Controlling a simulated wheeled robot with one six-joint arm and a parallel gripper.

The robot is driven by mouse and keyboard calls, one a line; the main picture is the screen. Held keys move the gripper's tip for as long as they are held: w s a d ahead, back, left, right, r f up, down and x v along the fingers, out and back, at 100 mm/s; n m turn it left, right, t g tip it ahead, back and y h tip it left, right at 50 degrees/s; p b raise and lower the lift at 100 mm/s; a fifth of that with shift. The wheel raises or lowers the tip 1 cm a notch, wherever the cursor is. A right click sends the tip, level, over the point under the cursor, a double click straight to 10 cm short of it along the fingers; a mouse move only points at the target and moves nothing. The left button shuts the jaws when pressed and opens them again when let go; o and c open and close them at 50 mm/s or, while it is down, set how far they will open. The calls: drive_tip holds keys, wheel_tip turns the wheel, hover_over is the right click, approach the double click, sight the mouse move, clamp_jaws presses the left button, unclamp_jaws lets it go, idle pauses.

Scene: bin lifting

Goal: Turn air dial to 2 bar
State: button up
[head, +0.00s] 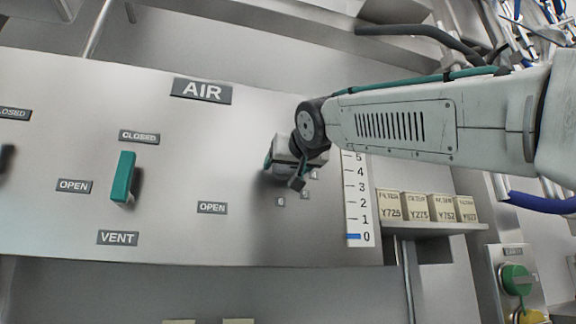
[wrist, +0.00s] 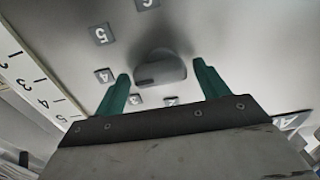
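The air dial (wrist: 160,68) is a grey rounded knob on a metal panel, seen in the wrist view. Number plates surround it, including 5 (wrist: 102,34), 4 (wrist: 104,76) and 3 (wrist: 135,99), turned over in this view. My gripper (wrist: 162,72) is open, with one green finger on each side of the knob and gaps between. In the head view my gripper (head: 282,174) is at the panel below the AIR sign (head: 201,91) and hides the dial. The vertical gauge (head: 358,200) shows blue only at the bottom, near 0.
A green vent lever (head: 123,177) stands on the panel to the left, between CLOSED and OPEN plates. Labelled beige boxes (head: 415,206) sit on a shelf right of the gauge. A green button (head: 516,278) is at the lower right. The panel around the OPEN plate (head: 212,208) is clear.

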drive_tip(key=c, duration=0.8)
drive_tip(key=shift+o, duration=0.3)
drive_tip(key=shift+a+n, duration=0.15)
drive_tip(key=shift+n, duration=4.3)
drive_tip(key=shift+a+n, duration=0.15)
drive_tip(key=shift+n, duration=4.3)
drive_tip(key=o, duration=1)
